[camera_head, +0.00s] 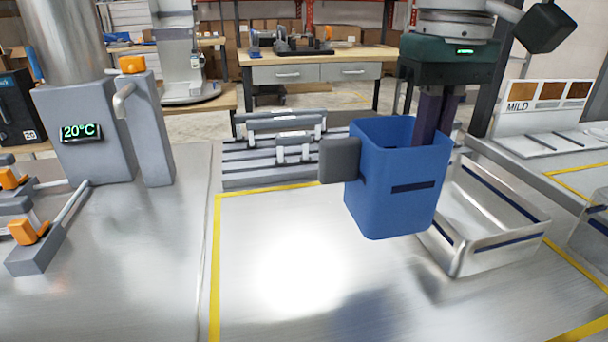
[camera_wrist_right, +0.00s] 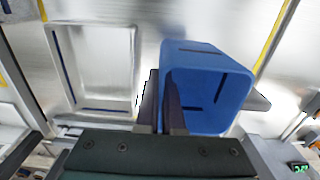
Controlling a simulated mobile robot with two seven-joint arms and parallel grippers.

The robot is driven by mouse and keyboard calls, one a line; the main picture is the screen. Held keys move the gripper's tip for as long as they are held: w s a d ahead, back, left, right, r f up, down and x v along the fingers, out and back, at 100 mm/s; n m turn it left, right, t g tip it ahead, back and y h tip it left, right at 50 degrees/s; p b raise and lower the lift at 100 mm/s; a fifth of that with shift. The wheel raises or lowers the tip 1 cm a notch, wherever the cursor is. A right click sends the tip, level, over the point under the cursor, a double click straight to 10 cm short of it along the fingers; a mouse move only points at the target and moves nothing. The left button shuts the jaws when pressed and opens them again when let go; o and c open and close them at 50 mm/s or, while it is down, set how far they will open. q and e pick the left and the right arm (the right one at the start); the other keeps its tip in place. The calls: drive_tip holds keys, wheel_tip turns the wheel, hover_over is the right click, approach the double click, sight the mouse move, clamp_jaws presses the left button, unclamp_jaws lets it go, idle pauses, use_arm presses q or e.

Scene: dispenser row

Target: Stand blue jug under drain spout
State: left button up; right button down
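The blue jug (camera_head: 385,195) is upright, its open top facing up and its grey handle (camera_head: 340,160) to the left. My right gripper (camera_head: 435,115) reaches down onto its right wall, one finger inside and one outside, closed on that wall. The right wrist view also shows the jug (camera_wrist_right: 205,60) between and beside the fingers (camera_wrist_right: 162,95). The jug appears raised above the counter, with a shadow in front of it. A grey bent spout (camera_head: 122,100) sticks out of a post at the left; I see no label saying it is the drain spout. My left gripper is not in view.
A metal tray (camera_head: 520,235) stands right of the jug. A slatted grey rack (camera_head: 240,170) is behind it. Grey blocks with orange parts (camera_head: 28,232) and a 20°C display (camera_head: 80,132) are at the left. The yellow-lined counter area (camera_head: 250,220) left of the jug is clear.

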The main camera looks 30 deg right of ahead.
wheel_tip(320, 180, down, 9)
drive_tip(key=shift+r+b, duration=0.15)
drive_tip(key=shift+b, duration=0.4)
drive_tip(key=c, duration=1.5)
unclamp_jaws()
drive_tip(key=o, duration=0.4)
drive_tip(key=shift+o, duration=0.2)
